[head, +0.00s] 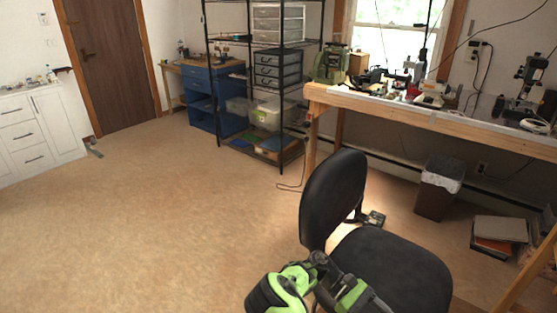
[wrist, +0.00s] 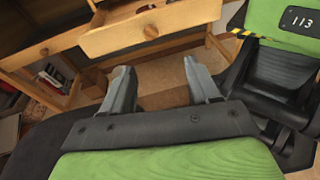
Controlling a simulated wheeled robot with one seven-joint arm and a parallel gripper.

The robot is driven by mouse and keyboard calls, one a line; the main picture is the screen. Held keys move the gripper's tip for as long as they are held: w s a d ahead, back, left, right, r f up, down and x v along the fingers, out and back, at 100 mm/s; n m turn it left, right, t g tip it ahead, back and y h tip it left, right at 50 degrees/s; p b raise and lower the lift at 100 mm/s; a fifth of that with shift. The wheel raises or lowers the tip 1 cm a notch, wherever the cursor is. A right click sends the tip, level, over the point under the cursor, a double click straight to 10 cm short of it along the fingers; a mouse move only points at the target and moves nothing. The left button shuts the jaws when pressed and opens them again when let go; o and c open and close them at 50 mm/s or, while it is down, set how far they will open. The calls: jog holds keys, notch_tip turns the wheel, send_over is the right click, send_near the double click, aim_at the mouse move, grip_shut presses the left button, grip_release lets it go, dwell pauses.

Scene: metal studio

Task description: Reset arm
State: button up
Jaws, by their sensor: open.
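My gripper (wrist: 160,78) shows in the wrist view with its two grey fingers apart and nothing between them. Tan floor shows between and beyond the fingers. In the head view my green and black arm is folded low at the bottom centre, in front of the black chair; its fingertips cannot be made out there.
A black office chair (head: 395,268) stands close by my arm. A wooden workbench (head: 430,118) runs along the right. A wooden drawer (wrist: 155,28) faces my fingers in the wrist view. A dark bin (head: 437,190) stands under the bench. The floor at left is clear.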

jog(key=s+a+r+m+t+y, duration=0.3)
jog(key=r+t+y, duration=0.15)
jog(key=r, duration=0.35)
jog(key=s+a+r+m+t+y, duration=0.25)
jog(key=r+t+y, duration=0.2)
jog(key=r, duration=0.45)
jog(key=s+a+r+m+t+y, duration=0.2)
jog(key=s+a+r+t, duration=0.5)
jog(key=s, duration=0.3)
notch_tip(320, 180, up, 14)
jog(key=t+p, duration=0.1)
jog(key=p, duration=1.2)
jog(key=shift+s+d+p, duration=0.15)
jog(key=shift+d+p, duration=0.2)
jog(key=shift+d, duration=0.1)
